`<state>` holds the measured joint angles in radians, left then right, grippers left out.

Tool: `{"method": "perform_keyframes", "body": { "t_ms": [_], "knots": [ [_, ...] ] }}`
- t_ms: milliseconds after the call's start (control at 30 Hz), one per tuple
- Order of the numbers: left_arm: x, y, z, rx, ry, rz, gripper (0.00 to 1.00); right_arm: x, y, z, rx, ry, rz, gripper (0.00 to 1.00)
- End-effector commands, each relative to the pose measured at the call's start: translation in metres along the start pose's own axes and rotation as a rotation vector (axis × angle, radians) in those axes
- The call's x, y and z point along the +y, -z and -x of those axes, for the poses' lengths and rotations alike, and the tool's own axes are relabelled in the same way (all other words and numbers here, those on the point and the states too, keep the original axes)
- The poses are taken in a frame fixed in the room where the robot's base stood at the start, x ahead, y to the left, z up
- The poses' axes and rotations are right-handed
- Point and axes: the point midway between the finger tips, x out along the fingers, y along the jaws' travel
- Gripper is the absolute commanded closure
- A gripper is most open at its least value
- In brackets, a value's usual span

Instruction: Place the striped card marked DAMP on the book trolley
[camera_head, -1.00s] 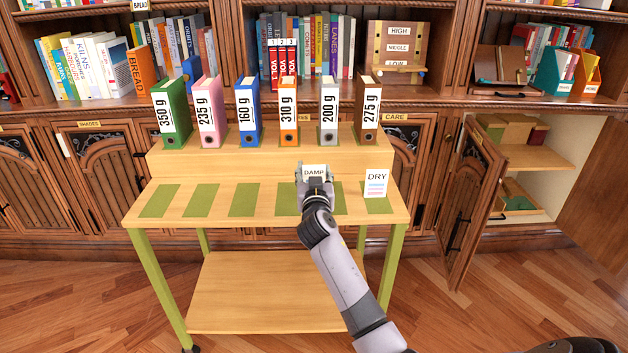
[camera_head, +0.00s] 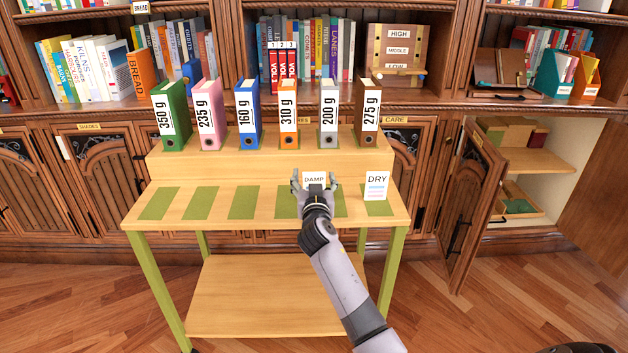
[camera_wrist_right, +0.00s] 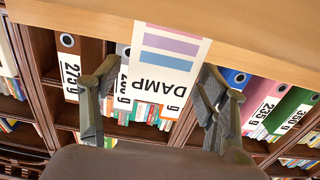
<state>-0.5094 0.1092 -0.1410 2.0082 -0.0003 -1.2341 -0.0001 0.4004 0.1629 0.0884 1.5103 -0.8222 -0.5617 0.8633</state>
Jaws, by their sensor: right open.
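The striped card marked DAMP (camera_head: 314,178) stands upright on the book trolley's top (camera_head: 225,232), toward the right, left of the DRY card (camera_head: 376,186). In the right wrist view the DAMP card (camera_wrist_right: 166,58) appears upside down, with purple and blue stripes, its foot at the trolley surface. My right gripper (camera_head: 315,187) is open around the card. In the right wrist view its fingers (camera_wrist_right: 158,80) are spread on both sides, with visible gaps to the card's edges. My arm hides the card's lower part in the head view. My left gripper is not in view.
Several labelled binders (camera_head: 247,115) stand on the raised step behind the cards. Green pads (camera_head: 200,203) mark the trolley top, with free room at the left. An open cabinet door (camera_head: 468,205) stands to the right of the trolley.

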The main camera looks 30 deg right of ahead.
Motion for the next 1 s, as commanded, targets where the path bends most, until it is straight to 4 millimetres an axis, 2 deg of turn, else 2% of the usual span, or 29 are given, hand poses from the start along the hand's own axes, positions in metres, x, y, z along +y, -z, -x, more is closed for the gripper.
{"method": "perform_keyframes", "body": {
  "t_ms": [267, 367, 500, 700, 933, 1000],
  "knots": [
    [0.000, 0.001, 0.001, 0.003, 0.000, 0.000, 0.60, 0.000, 0.002, 0.000, 0.000, 0.000, 0.000, 0.32],
    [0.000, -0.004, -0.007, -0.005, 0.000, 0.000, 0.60, -0.001, 0.001, 0.014, -0.001, 0.002, -0.002, 0.32],
    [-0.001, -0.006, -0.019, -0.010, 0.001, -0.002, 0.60, -0.001, 0.001, 0.044, -0.002, 0.003, -0.003, 0.32],
    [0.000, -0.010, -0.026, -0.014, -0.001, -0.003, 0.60, -0.001, 0.001, 0.087, -0.002, 0.001, -0.003, 0.32],
    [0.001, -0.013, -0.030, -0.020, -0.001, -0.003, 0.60, 0.000, 0.001, 0.116, -0.001, 0.001, -0.001, 0.32],
    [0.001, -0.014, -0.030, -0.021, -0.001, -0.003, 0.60, 0.000, -0.005, 0.121, -0.016, 0.003, 0.005, 0.32]
  ]
}}
